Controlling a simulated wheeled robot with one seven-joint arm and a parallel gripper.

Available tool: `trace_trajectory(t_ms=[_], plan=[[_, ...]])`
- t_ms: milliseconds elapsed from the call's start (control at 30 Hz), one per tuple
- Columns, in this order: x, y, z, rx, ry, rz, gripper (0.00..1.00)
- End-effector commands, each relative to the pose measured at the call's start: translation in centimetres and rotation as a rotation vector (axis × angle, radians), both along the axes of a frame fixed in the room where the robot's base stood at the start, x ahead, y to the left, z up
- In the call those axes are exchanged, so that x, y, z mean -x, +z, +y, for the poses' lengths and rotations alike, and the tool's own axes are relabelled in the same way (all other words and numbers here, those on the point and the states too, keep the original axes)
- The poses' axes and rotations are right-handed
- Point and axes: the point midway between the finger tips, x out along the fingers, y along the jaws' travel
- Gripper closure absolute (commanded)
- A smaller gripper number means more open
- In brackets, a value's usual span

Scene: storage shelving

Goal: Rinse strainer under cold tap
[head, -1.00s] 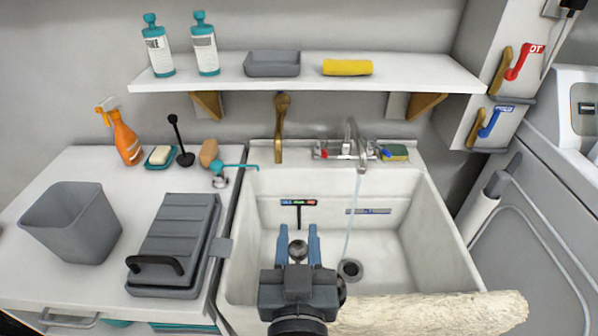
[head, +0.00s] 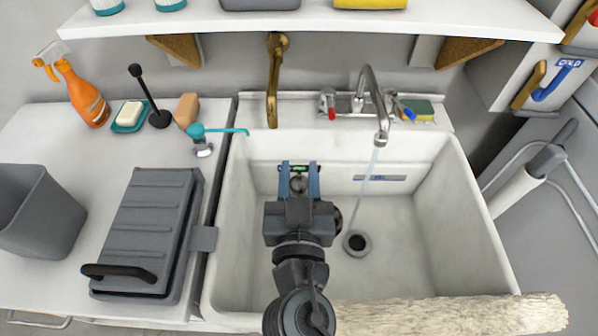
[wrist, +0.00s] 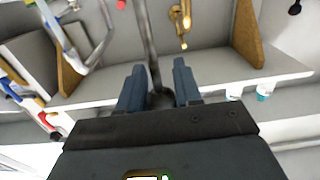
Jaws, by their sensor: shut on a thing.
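My gripper (head: 299,178) is over the left half of the white sink (head: 228,255), its fingers pointing at the back wall. It is shut on a small grey rounded thing (head: 298,184), which I take as the strainer; its shape is mostly hidden. In the wrist view a grey rod (wrist: 147,45) runs up from between the fingers (wrist: 160,95). The faucet (head: 374,100) has a red handle (head: 331,108) on the left and a blue, cold one (head: 402,108) on the right. A thin water stream (head: 366,175) falls from its spout, right of my gripper and apart from it.
A brass tap (head: 274,85) is on the wall behind my gripper. A shelf (head: 320,22) overhangs the back. A green-yellow sponge (head: 418,110) sits right of the faucet. The left counter holds a grey bin (head: 35,215), a lidded case (head: 150,235) and an orange spray bottle (head: 85,95).

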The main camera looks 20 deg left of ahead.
Motion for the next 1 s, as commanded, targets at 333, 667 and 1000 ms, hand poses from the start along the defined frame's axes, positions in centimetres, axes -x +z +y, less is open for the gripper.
trace_trajectory(t_ms=[333,667,1000], plan=[[-1.9,-0.3,-0.6,0.0,0.0,-0.001,1.0],[-4.7,-0.9,-1.5,0.0,-0.001,0.0,1.0],[-7.5,-1.5,-2.4,0.0,-0.001,-0.001,1.0]])
